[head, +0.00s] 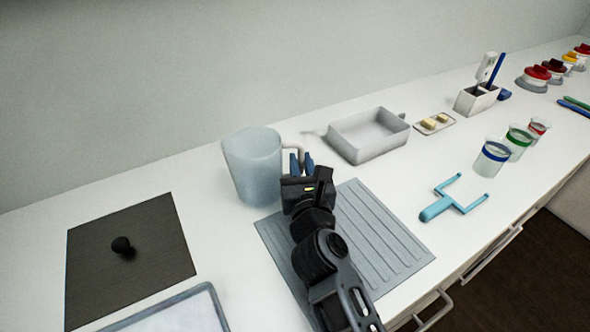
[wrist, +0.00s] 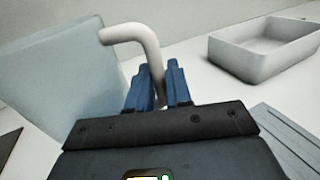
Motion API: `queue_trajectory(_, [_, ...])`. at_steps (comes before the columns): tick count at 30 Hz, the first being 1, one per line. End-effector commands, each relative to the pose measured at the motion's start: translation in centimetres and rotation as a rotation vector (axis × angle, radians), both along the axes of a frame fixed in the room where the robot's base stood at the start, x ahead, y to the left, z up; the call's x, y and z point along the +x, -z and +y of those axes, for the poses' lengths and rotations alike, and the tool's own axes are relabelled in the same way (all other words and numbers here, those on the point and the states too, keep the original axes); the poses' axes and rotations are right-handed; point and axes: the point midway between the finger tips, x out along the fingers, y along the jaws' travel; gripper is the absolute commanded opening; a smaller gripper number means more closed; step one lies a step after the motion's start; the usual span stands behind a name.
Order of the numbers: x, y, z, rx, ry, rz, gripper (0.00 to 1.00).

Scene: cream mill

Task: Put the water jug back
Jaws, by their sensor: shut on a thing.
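The water jug (head: 252,165) is a translucent pale blue vessel with a pale curved handle, standing left of my gripper and behind the grey ribbed mat. In the wrist view the jug (wrist: 60,85) fills the left side, and its handle (wrist: 140,40) curves down between my fingers. My gripper (head: 301,163) has blue fingers shut on the handle. In the wrist view the gripper (wrist: 160,85) hides the handle's lower end. The jug looks upright in the head view; whether its base touches the counter is hard to tell.
The grey ribbed mat (head: 385,235) lies under my arm. A dark mat (head: 150,270) with a black knob (head: 122,246) is at left. A white basin (head: 368,150) stands right of the jug. A blue forked tool (head: 437,208) and several colour-banded cups (head: 491,160) are further right.

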Motion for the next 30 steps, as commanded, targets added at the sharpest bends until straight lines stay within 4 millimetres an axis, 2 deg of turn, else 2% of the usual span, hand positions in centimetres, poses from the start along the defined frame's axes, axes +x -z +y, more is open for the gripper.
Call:
queue_trajectory(1, [-0.08,0.77,-0.21,0.001,0.002,-0.001,0.0])
queue_trajectory(13, [-0.14,0.94,-0.24,0.0,0.002,0.0,0.0])
queue_trajectory(14, [-0.15,0.92,-0.25,-0.001,0.002,0.001,0.22])
queue_trajectory(21, [-0.15,0.9,-0.25,-0.001,0.002,0.001,0.45])
queue_trajectory(30, [-0.14,0.51,-0.24,-0.001,0.002,0.001,0.45])
